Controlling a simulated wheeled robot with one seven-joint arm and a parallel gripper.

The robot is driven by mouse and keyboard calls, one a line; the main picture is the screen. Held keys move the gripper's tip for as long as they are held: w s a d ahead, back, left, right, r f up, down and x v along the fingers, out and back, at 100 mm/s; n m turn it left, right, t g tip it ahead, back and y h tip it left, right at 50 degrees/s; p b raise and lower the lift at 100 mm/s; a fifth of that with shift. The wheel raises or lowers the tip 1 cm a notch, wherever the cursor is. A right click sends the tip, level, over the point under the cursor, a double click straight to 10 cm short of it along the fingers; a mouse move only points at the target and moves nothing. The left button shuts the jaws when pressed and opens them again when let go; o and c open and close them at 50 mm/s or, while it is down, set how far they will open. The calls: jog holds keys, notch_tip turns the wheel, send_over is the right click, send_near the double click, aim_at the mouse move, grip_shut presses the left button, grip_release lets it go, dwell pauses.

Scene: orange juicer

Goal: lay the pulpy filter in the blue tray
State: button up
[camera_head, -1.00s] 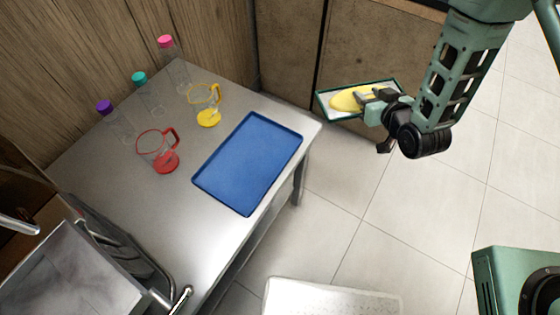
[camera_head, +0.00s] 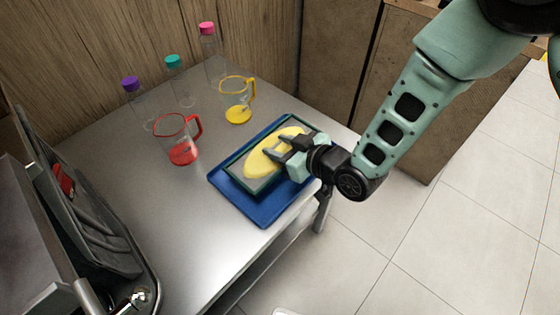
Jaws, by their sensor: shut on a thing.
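The pulpy filter (camera_head: 243,181) is a flat rectangle with a dark green rim, a grey mesh and a yellow mass of pulp (camera_head: 261,163) on it. It is over the blue tray (camera_head: 262,214), inside the tray's outline in the head view. I cannot tell whether it touches the tray floor or hangs slightly above it. My gripper (camera_head: 291,151) is shut on the filter at its right side, reaching in from the right. The tray lies flat on the metal table near its right edge; the filter hides much of its middle and back.
A red-rimmed pitcher (camera_head: 182,151) and a yellow-rimmed pitcher (camera_head: 238,112) stand left of and behind the tray. Bottles with purple (camera_head: 130,83), teal (camera_head: 173,61) and pink (camera_head: 207,28) caps stand further back. The table (camera_head: 170,215) is bare at front left.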

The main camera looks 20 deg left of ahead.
jog(key=shift+f, duration=2.55)
jog(key=shift+f, duration=0.1)
jog(key=o, duration=1)
jog(key=shift+r, duration=0.2)
jog(key=v, duration=1.2)
jog(key=shift+d+f+b, duration=0.1)
jog(key=shift+f+b, duration=0.05)
jog(key=shift+b, duration=0.2)
